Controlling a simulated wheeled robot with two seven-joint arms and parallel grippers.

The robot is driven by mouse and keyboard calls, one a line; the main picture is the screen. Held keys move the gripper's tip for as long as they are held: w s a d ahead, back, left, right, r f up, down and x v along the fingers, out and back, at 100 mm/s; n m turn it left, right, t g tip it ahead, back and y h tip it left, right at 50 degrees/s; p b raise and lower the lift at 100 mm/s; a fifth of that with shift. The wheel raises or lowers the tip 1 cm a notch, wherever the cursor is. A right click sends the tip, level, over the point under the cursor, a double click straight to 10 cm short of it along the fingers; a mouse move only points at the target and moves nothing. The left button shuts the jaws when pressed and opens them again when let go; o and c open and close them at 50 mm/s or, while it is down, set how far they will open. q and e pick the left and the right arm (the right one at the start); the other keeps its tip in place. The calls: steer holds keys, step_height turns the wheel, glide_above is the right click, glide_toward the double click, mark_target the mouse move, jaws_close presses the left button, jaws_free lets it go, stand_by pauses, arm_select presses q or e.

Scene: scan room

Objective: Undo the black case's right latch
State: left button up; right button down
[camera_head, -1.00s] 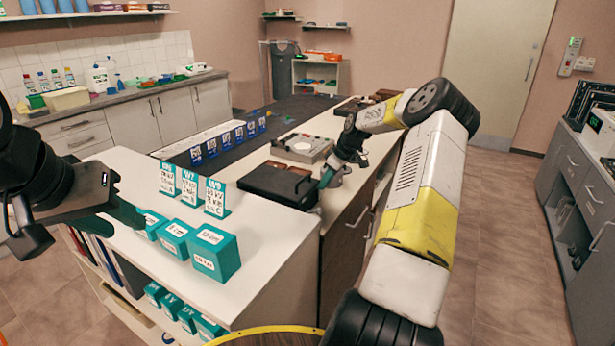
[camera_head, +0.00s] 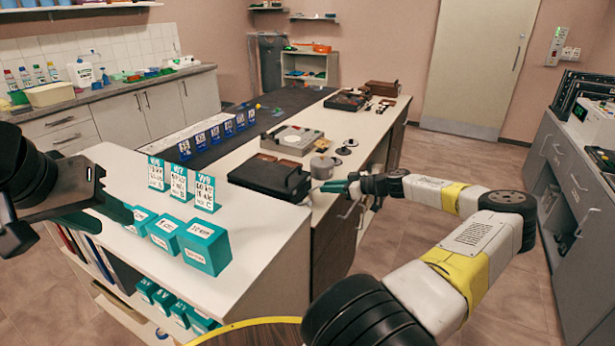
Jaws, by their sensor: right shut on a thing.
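The black case (camera_head: 266,174) lies closed and flat on the white counter, its handle side facing right. My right gripper (camera_head: 317,188) reaches in low from the right. Its teal fingertips are shut at the case's right front end, on what looks like the right latch. The latch is too small and covered to make out its position. My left gripper (camera_head: 106,214) hangs at the left near the teal boxes, away from the case. Its teal fingers look apart and empty.
Teal boxes (camera_head: 204,248) and upright label cards (camera_head: 180,184) stand left of the case. A grey device (camera_head: 290,140) lies behind it, with a grey round pot (camera_head: 322,167) close to the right gripper. Open floor lies right of the counter.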

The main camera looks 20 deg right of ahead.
steer(key=shift+s+d+f+t+y, duration=0.2)
steer(key=shift+f+t+y, duration=0.1)
steer(key=shift+f+t, duration=0.3)
steer(key=c, duration=1.2)
jaws_free()
steer(key=shift+c, duration=0.2)
steer(key=v, duration=0.7)
steer(key=shift+s+d, duration=0.2)
steer(key=shift+d, duration=0.05)
